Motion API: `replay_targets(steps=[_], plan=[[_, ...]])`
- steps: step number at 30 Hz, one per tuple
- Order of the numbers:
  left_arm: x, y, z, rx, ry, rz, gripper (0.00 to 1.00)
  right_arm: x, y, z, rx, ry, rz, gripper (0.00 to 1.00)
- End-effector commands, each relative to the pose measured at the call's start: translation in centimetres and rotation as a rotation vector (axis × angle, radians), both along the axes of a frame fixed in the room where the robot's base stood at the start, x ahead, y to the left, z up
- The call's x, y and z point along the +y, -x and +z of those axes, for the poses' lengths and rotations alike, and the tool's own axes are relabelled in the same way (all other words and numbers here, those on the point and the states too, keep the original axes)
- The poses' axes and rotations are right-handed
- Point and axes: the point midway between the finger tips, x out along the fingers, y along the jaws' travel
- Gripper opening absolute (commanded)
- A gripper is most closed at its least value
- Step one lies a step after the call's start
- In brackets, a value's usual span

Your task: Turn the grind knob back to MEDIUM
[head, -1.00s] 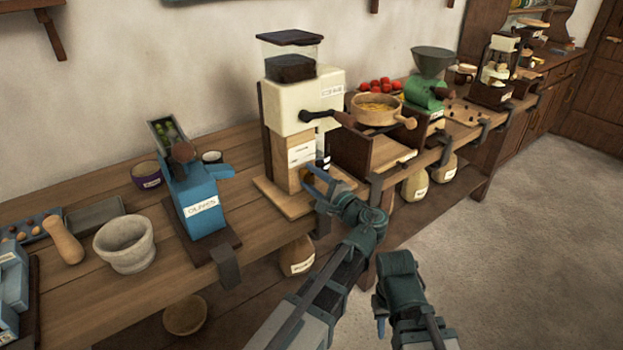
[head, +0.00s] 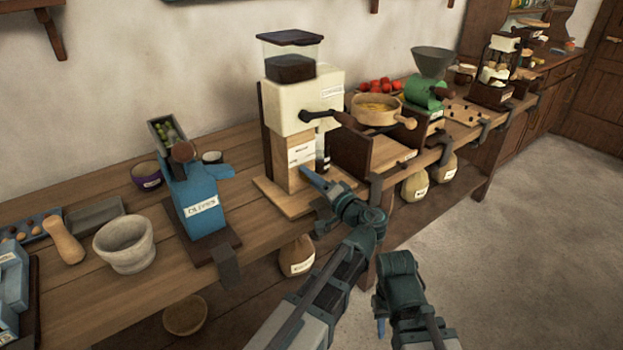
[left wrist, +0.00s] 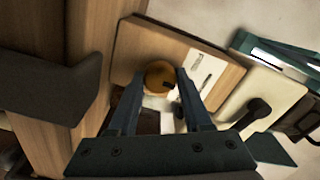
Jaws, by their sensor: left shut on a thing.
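The tall cream grinder (head: 305,105) stands on the bench with a wooden lower front bearing white label plates. In the left wrist view a round brass-coloured knob (left wrist: 160,76) sits on this wooden panel (left wrist: 150,45), beside a white label plate (left wrist: 203,72). My left gripper (head: 312,178) is at the lower front of the grinder. In the left wrist view its two fingers (left wrist: 162,92) are shut on the knob, one on each side. The plate's lettering is too small to read. My right gripper (head: 382,326) hangs low in front of the bench, its fingers mostly hidden.
A dark crank handle (head: 330,116) sticks out above my left gripper. A blue olive press (head: 203,200) stands to the left, and a round wooden sieve (head: 376,110) to the right. Dark clamps (head: 375,190) line the bench edge. The floor at right is clear.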

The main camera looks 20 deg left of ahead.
Motion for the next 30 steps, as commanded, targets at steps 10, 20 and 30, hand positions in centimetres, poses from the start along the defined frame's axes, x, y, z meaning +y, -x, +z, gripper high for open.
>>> replay_targets(steps=[10, 20, 30], plan=[[-0.01, 0.10, -0.12, -0.062, 0.053, 0.000, 0.00, 0.00, 0.00, -0.03, 0.000, 0.000, 0.000, 0.30], [-0.01, 0.12, -0.14, -0.065, 0.057, 0.001, 0.00, 0.00, 0.00, -0.04, 0.000, 0.000, 0.000, 0.30], [-0.01, 0.07, -0.08, -0.065, 0.054, 0.001, 0.79, 0.00, 0.00, -0.03, 0.000, 0.000, 0.000, 0.30]])
